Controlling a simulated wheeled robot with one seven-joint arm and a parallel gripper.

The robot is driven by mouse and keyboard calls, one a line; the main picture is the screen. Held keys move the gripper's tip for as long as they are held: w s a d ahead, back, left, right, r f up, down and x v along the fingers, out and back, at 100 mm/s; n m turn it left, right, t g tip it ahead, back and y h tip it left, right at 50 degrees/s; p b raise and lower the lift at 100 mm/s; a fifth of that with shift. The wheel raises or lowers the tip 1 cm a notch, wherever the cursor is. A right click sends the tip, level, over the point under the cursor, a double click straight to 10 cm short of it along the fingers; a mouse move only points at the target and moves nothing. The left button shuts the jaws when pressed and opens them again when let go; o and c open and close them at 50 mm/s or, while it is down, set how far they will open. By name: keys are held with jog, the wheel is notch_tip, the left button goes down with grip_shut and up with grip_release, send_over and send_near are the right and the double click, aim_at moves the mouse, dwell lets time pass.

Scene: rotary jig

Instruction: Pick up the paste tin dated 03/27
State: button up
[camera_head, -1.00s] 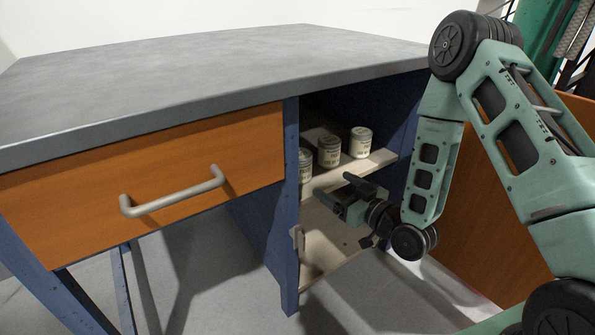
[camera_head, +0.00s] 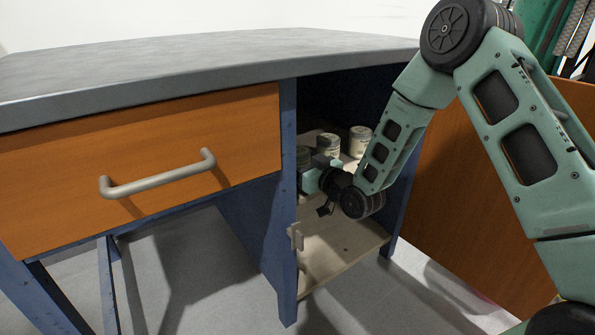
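Three paste tins stand in a row on the upper shelf inside the open cabinet: a left tin (camera_head: 303,155), a middle tin (camera_head: 328,145) and a right tin (camera_head: 359,141). They are pale with labels, and the dates are too small to read. My gripper (camera_head: 308,176) is at the shelf's front, close in front of the left tin and below the middle one. Its fingers are partly hidden by the cabinet's post and its own body, so I cannot tell whether it holds or touches a tin.
The blue cabinet post (camera_head: 287,200) stands just left of my gripper. A workbench top (camera_head: 200,62) covers the cabinet. An orange drawer (camera_head: 140,160) with a grey handle is shut at the left. An orange panel (camera_head: 450,190) stands at the right.

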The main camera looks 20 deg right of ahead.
jog(key=shift+w, duration=0.1)
jog(key=c, duration=1.2)
